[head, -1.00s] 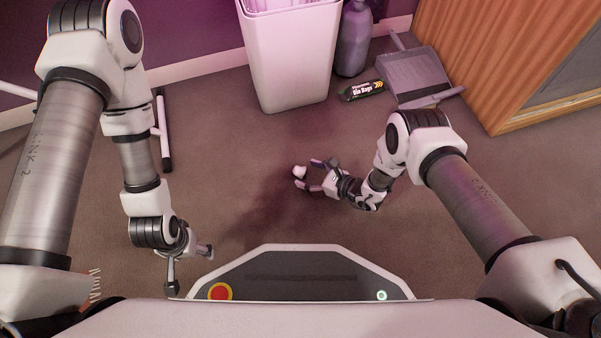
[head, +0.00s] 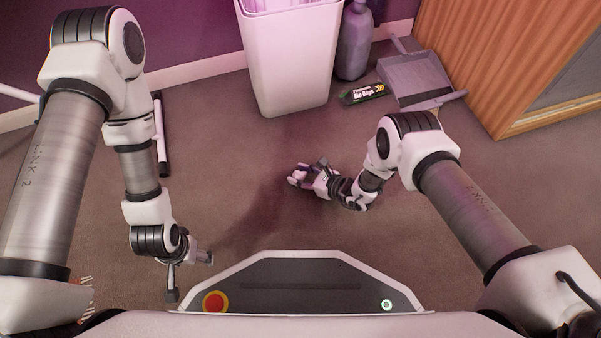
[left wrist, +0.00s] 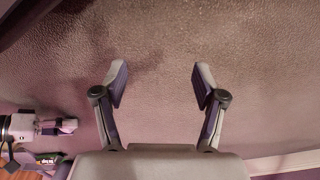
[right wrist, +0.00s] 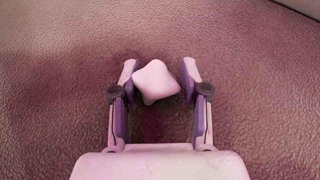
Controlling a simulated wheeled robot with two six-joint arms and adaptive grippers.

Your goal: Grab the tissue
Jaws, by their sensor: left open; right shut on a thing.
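The tissue is a small, pale, crumpled wad. It shows in the right wrist view (right wrist: 154,82) between the fingertips of my right gripper (right wrist: 160,76). In the head view, my right gripper (head: 300,176) is low over the carpet at the middle, shut on the tissue (head: 294,180), which is partly hidden by the fingers. I cannot tell whether the tissue still touches the floor. My left gripper (head: 190,278) is open and empty, left of my base front. Its spread fingers also show in the left wrist view (left wrist: 160,84), over bare carpet.
A tall white bin (head: 290,65) with a liner stands at the back. Beside it are a grey bottle (head: 354,42), a dark bin-bags pack (head: 362,94) and a grey dustpan (head: 416,80). A wooden cabinet (head: 500,60) stands at the right. The middle carpet is clear.

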